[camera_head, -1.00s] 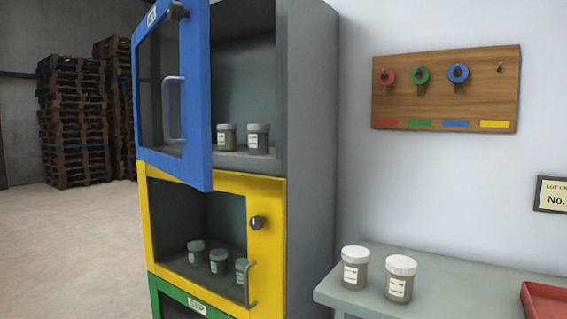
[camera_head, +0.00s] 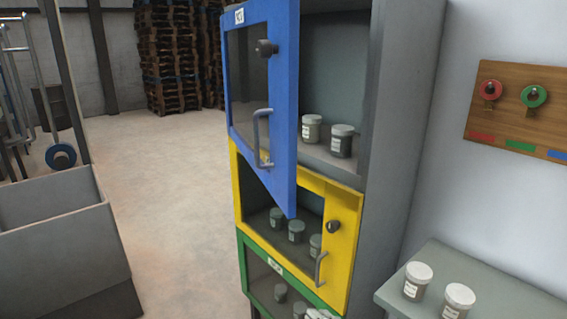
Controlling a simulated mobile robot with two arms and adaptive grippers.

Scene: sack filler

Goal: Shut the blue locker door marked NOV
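The blue locker door (camera_head: 284,105) is at the top of the grey locker and stands ajar, swung out toward me. It has a window, a dark round lock knob (camera_head: 266,48) and a grey bar handle (camera_head: 258,138). A small white label (camera_head: 239,16) is at its top edge, too small to read with certainty. Behind the door, the open compartment shows two lidded jars (camera_head: 342,141) on its shelf. Neither of my grippers is in view.
Below are a yellow door (camera_head: 342,245) and a green door (camera_head: 257,253), both looking shut. A shelf with two jars (camera_head: 458,301) is at right, under a wooden tag board (camera_head: 545,119). A grey bin (camera_head: 60,225) stands at left. Clear floor (camera_head: 165,190) lies between bin and locker.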

